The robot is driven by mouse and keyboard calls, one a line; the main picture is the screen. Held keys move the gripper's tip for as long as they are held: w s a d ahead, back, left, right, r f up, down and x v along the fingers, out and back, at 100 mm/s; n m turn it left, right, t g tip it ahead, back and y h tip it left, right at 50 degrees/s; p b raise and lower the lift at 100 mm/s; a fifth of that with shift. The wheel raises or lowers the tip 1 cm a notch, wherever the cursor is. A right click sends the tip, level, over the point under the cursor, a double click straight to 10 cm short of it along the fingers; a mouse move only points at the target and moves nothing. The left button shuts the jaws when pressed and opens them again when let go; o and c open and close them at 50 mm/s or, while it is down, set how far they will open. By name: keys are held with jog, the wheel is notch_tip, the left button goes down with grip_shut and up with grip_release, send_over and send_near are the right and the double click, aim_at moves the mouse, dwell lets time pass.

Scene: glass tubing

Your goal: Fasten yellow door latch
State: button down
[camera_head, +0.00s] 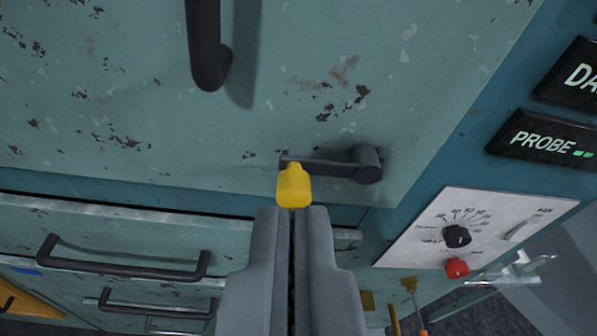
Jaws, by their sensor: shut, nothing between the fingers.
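The door latch is a dark lever with a round pivot (368,164) on its right and a yellow tip (294,186) on its left. It is mounted near the lower edge of the worn teal door (150,120). The lever lies roughly level, and its yellow tip hangs over the door's lower edge. My gripper (293,212) is shut and empty, its fingertips just below the yellow tip. I cannot tell whether they touch it.
A dark vertical door handle (207,45) is above. Drawers with dark handles (125,262) are below left. A white control panel (470,240) with a black dial and red knob (457,267) is at right, below a PROBE display (545,142).

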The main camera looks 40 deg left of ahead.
send_over(294, 185)
jog(key=s, duration=0.2)
notch_tip(294, 185, down, 4)
jog(key=shift+w+d+f, duration=0.15)
jog(key=shift+d+f, duration=0.15)
jog(key=shift+f, duration=0.4)
jog(key=shift+w+d+f, duration=0.15)
jog(key=shift+d+f, duration=0.15)
jog(key=shift+f, duration=0.4)
